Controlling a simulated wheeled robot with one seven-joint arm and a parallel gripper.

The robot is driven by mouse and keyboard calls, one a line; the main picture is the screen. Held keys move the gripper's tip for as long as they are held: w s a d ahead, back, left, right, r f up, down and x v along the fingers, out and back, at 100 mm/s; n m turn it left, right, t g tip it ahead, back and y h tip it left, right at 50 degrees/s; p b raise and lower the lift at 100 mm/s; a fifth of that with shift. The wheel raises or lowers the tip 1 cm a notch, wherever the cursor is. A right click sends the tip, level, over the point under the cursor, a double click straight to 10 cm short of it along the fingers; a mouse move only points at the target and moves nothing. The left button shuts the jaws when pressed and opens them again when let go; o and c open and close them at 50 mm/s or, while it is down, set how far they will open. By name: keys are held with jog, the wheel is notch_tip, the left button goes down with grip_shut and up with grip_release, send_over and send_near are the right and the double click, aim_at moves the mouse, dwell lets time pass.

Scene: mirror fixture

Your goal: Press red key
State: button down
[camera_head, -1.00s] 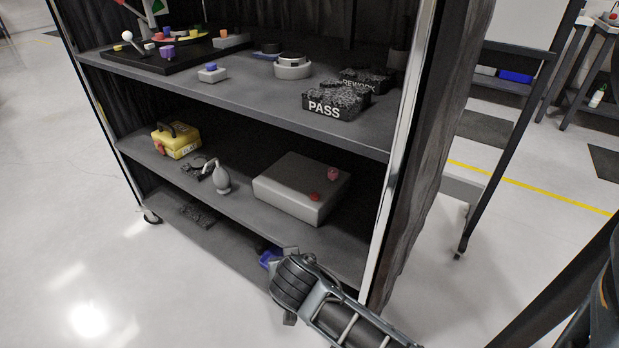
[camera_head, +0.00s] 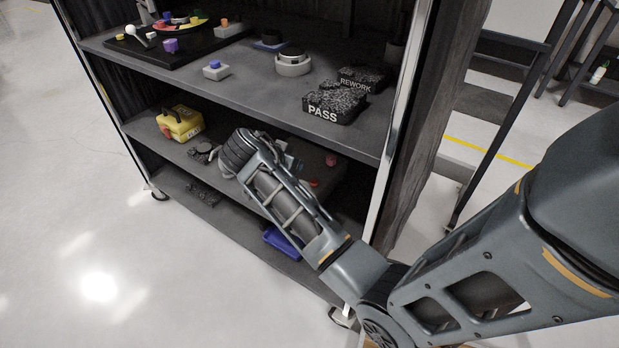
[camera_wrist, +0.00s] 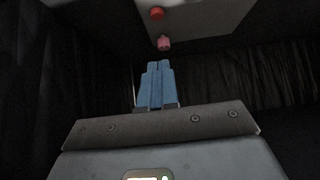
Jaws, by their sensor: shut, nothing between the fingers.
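A grey box (camera_head: 331,182) lies on the middle shelf, partly hidden behind my arm. It carries a red key (camera_head: 315,183) and a pink key (camera_head: 331,160). In the wrist view, the grey box (camera_wrist: 205,14) is at the top, with the red key (camera_wrist: 157,13) near the top edge and the pink key (camera_wrist: 164,43) below it. My gripper (camera_wrist: 156,66) shows there as blue fingers, shut and empty. Its tips appear just below the pink key in the picture; I cannot tell the gap. In the head view my fingers are hidden behind my wrist.
The upper shelf (camera_head: 245,92) overhangs the middle one. On the middle shelf, a yellow case (camera_head: 181,124) stands left of my wrist. PASS (camera_head: 330,105) and REWORK (camera_head: 362,80) blocks sit above. A blue bin (camera_head: 282,243) is on the bottom shelf. A bright post (camera_head: 398,120) stands at right.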

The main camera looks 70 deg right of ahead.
send_over(315, 181)
jog(key=a, duration=0.2)
jog(key=f, duration=0.7)
jog(key=shift+w+a+f, duration=0.2)
jog(key=shift+w+f, duration=0.05)
jog(key=shift+w, duration=0.05)
notch_tip(315, 181, down, 2)
jog(key=shift+w+a+f+b, duration=0.1)
jog(key=shift+a+f+b, duration=0.05)
jog(key=shift+b, duration=0.2)
jog(key=shift+f, duration=0.65)
